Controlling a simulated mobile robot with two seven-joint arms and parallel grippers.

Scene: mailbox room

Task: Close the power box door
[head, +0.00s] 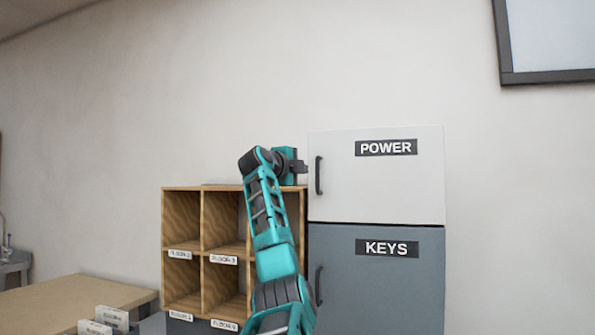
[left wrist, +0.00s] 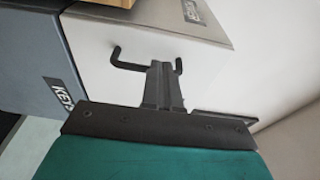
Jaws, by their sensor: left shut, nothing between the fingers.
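The white power box door (head: 380,188) carries a POWER label and a dark vertical handle (head: 319,175) near its left edge. In the head view the door looks flush with its box, with no clear gap. My left gripper (head: 303,168) is just left of the handle, shut and empty. In the left wrist view its fingers (left wrist: 163,72) cover the middle of the handle (left wrist: 124,63), whose two ends show on either side. I cannot tell whether the fingers touch it. My right gripper is not in view.
A grey KEYS box (head: 375,285) sits directly below the power box. A wooden pigeonhole shelf (head: 203,218) with floor labels stands to the left, behind my left arm. A wooden counter (head: 70,298) is at the lower left. The wall above is clear except for a framed panel (head: 550,40).

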